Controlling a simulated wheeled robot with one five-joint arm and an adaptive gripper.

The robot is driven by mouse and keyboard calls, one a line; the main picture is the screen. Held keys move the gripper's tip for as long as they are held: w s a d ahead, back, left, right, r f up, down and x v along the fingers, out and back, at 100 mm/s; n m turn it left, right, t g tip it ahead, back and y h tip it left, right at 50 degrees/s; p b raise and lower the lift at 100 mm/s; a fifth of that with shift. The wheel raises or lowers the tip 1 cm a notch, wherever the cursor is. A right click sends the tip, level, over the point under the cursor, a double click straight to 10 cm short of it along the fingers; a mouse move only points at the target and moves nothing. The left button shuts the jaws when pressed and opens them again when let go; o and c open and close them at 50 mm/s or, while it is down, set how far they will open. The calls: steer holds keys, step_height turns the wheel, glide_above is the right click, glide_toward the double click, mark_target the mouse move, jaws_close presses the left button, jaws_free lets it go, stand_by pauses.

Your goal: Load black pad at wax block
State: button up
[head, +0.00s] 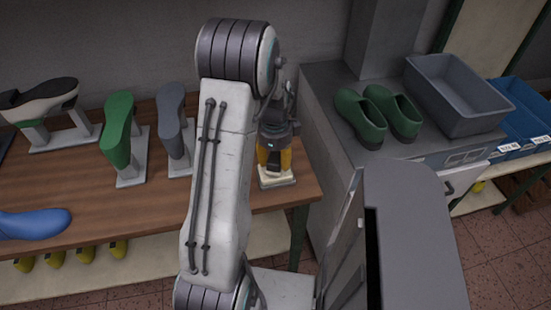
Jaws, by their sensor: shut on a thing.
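My gripper (274,160) points down at the right end of the wooden bench, with orange fingers. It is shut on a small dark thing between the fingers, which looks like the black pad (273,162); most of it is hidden. A cream block (277,177), which looks like the wax block, sits on the bench directly below the fingertips. I cannot tell whether the pad touches the block.
A grey last (171,122), a green last (118,130) and a black and cream last (45,102) stand on the bench (83,190). A blue boot (35,223) lies at front left. Green clogs (378,115) and a grey bin (455,95) are on the right cabinet.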

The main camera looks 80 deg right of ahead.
mark_target(276, 155)
steer(key=shift+r+p, duration=1.8)
steer(key=shift+r, duration=1.15)
